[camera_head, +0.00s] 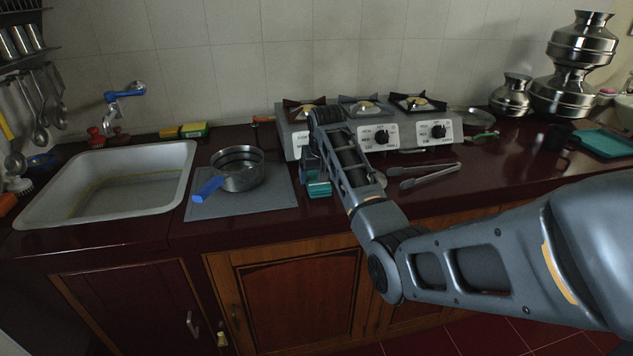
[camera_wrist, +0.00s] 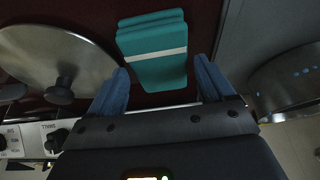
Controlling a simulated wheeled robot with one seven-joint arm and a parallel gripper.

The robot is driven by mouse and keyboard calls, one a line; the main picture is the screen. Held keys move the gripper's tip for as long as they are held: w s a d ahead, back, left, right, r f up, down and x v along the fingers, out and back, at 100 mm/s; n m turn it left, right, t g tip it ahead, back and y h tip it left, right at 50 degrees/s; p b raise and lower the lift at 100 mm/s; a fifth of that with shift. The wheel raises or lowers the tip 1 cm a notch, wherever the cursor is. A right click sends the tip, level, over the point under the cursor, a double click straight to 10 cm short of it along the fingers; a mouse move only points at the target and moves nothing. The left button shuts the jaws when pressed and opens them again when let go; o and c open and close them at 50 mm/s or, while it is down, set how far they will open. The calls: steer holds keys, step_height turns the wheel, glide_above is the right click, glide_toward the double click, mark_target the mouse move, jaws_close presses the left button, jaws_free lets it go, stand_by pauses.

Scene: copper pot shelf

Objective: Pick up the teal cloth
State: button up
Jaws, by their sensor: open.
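The teal cloth (camera_wrist: 153,68) is a folded, block-like bundle with a pale stripe across it. It lies on the dark red counter, and in the head view its teal edge (camera_head: 319,189) shows just right of the grey mat. My gripper (camera_wrist: 161,68) is open and empty, with its blue fingers on either side of the cloth's near end in the wrist view. In the head view my gripper (camera_head: 313,172) points down above the cloth and hides part of it. I cannot tell whether the fingers touch the cloth.
A steel pan (camera_head: 239,170) with a blue handle sits on the grey mat (camera_head: 270,196) at left. The stove (camera_head: 408,131) stands behind. Tongs (camera_head: 425,172) lie to the right. In the wrist view a round metal lid (camera_wrist: 40,55) is close at left. A teal board (camera_head: 603,143) lies far right.

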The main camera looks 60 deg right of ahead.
steer(key=shift+x, duration=0.95)
steer(key=c, duration=0.8)
steer(key=shift+o, duration=0.2)
steer(key=shift+r, duration=0.1)
steer(key=shift+r, duration=0.45)
steer(key=r, duration=0.1)
steer(key=s+r, duration=0.1)
steer(key=r, duration=0.1)
steer(key=shift+d+r+b, duration=0.2)
steer(key=shift+r+b, duration=0.15)
steer(key=shift+b, duration=0.05)
steer(key=s+d+r+b, duration=0.1)
steer(key=s+d+r, duration=0.1)
steer(key=s+r, duration=0.4)
steer(key=s, duration=0.4)
steer(key=shift+s+r, duration=0.2)
